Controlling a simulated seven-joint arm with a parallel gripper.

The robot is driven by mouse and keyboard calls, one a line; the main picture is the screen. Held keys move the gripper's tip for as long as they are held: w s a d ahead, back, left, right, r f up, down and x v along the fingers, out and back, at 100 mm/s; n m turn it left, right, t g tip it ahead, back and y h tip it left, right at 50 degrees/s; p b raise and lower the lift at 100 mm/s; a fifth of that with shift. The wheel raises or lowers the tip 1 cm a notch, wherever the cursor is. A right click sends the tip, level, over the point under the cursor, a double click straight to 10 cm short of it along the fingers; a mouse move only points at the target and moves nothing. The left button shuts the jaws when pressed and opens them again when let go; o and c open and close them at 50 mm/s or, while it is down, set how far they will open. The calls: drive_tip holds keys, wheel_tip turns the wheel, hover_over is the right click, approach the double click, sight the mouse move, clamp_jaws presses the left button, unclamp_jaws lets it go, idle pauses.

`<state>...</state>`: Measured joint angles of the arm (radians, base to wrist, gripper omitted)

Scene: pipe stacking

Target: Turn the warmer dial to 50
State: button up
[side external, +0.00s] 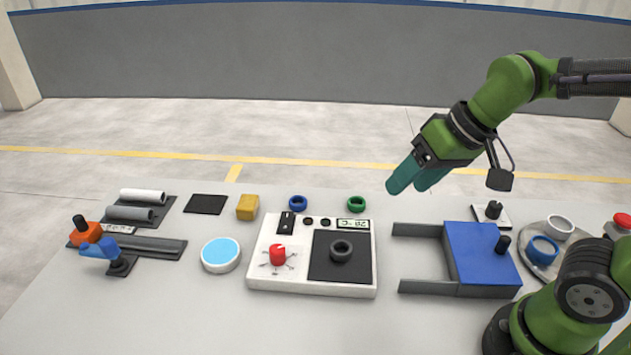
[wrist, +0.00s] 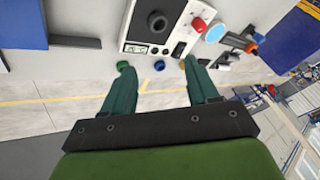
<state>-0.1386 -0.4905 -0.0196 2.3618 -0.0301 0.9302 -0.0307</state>
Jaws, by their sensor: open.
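The warmer (side external: 313,286) is a white box on the table with a red dial (side external: 278,255) at its left, marks around the dial, and a black plate (side external: 327,264) at its right. A dark ring (side external: 342,250) lies on the plate. A small display (side external: 353,224) at the back edge seems to read 20 °C. My gripper (side external: 405,186) is open and empty, raised behind and to the right of the warmer, apart from it. In the wrist view the teal fingers (wrist: 158,76) are spread, and the red dial (wrist: 199,24) shows beyond them.
Blue (side external: 298,203) and green (side external: 356,204) rings lie behind the warmer. A blue block with grey rails (side external: 480,257) stands right. A light-blue-topped disc (side external: 221,254), yellow block (side external: 248,207) and orange-and-blue levered fixture (side external: 98,245) are left. The table front is clear.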

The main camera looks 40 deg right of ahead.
drive_tip(key=w+a+n+g, duration=0.3)
drive_tip(key=w+a+n, duration=0.3)
drive_tip(key=w, duration=0.2)
drive_tip(key=n+g+h, duration=0.2)
drive_tip(key=n+h, duration=0.1)
drive_tip(key=n, duration=1.4)
hover_over(278, 247)
wheel_tip(278, 247, down, 3)
wheel_tip(278, 247, down, 16)
drive_tip(key=shift+f, duration=0.15)
drive_tip(key=shift+c, duration=0.4)
drive_tip(key=c, duration=1)
